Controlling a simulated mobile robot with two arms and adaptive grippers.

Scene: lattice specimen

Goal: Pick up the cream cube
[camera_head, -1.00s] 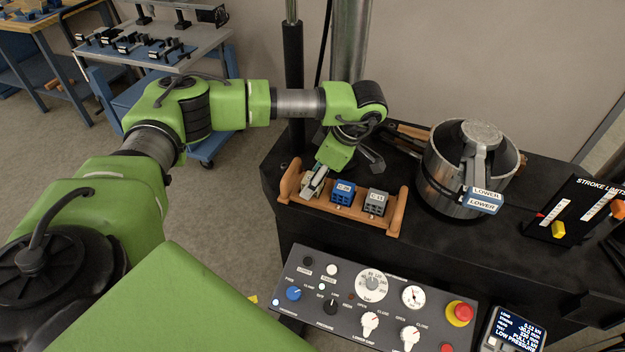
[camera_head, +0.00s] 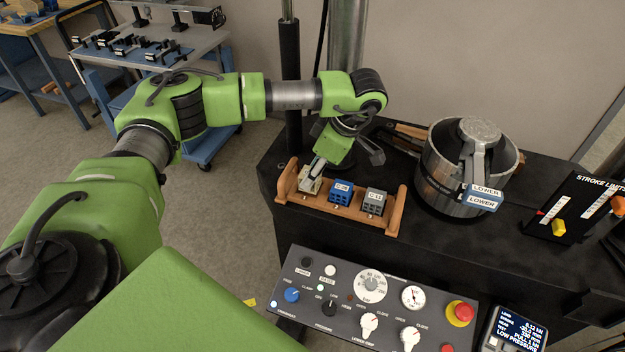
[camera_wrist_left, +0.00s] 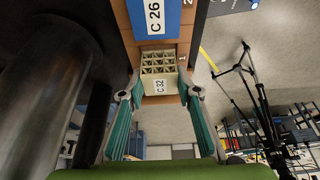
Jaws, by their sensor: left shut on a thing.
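The cream lattice cube (camera_head: 309,185) is at the left end of a wooden rack (camera_head: 355,214) on the black bench. In the left wrist view the cream cube (camera_wrist_left: 158,66) shows its open lattice and a label reading C 32. My left gripper (camera_head: 315,172) reaches down to it from above and behind, shut on it. In the left wrist view the fingertips of my left gripper (camera_wrist_left: 160,94) are on either side of the cube. I cannot tell whether the cube is clear of the rack. My right gripper is not in view.
A blue cube (camera_head: 340,192) and a grey cube (camera_head: 374,202) sit to the right in the same rack. A metal cylinder fixture (camera_head: 443,186) stands further right. A control panel (camera_head: 345,295) lies in front. A vertical column (camera_head: 290,90) rises behind my left wrist.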

